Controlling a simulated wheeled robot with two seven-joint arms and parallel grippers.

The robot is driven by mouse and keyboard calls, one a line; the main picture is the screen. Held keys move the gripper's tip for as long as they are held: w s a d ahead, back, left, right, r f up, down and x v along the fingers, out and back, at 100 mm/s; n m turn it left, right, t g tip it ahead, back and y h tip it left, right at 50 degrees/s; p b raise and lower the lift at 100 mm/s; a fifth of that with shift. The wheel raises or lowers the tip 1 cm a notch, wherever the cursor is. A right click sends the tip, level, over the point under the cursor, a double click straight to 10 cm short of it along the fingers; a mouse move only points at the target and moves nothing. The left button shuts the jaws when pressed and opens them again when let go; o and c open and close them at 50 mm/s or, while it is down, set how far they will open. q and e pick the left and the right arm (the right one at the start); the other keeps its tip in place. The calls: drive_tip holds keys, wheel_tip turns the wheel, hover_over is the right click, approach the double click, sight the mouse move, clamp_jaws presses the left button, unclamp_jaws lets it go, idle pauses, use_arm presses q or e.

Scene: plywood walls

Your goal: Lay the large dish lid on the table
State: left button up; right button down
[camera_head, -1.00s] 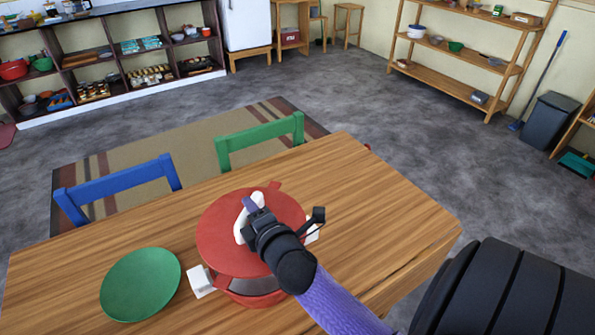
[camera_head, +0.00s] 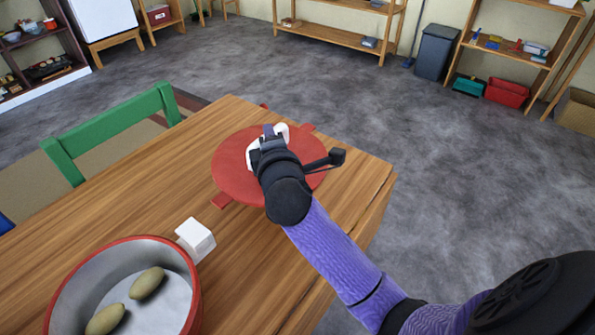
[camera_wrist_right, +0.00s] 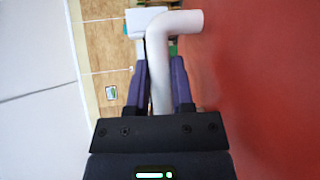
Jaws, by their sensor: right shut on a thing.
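The large dish lid (camera_head: 232,170) is a round red disc with small side tabs and a white bent handle. It is at the table's right part, beside the pot, apparently flat; I cannot tell whether it touches the wood. My right gripper (camera_head: 268,143) is shut on the lid's handle. In the right wrist view, the fingers (camera_wrist_right: 159,88) close around the white handle (camera_wrist_right: 184,21), with the red lid face (camera_wrist_right: 260,80) at the right. The table (camera_head: 130,190) is brown wood. My left gripper is out of view.
An uncovered red-rimmed pot (camera_head: 192,285) with a white handle block (camera_head: 195,240) stands at front left, holding two potato-like items (camera_head: 147,283). A green chair (camera_head: 110,130) stands at the table's far side. Shelves and a dark bin (camera_head: 436,52) are farther back.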

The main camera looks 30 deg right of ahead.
drive_tip(key=f+b, duration=0.2)
drive_tip(key=f, duration=0.2)
drive_tip(key=f+b, duration=0.3)
drive_tip(key=f, duration=0.1)
drive_tip(key=shift+a+f, duration=0.2)
drive_tip(key=shift+f, duration=0.5)
drive_tip(key=shift+r, duration=0.3)
drive_tip(key=shift+c, duration=2.4)
unclamp_jaws()
drive_tip(key=shift+f, duration=0.1)
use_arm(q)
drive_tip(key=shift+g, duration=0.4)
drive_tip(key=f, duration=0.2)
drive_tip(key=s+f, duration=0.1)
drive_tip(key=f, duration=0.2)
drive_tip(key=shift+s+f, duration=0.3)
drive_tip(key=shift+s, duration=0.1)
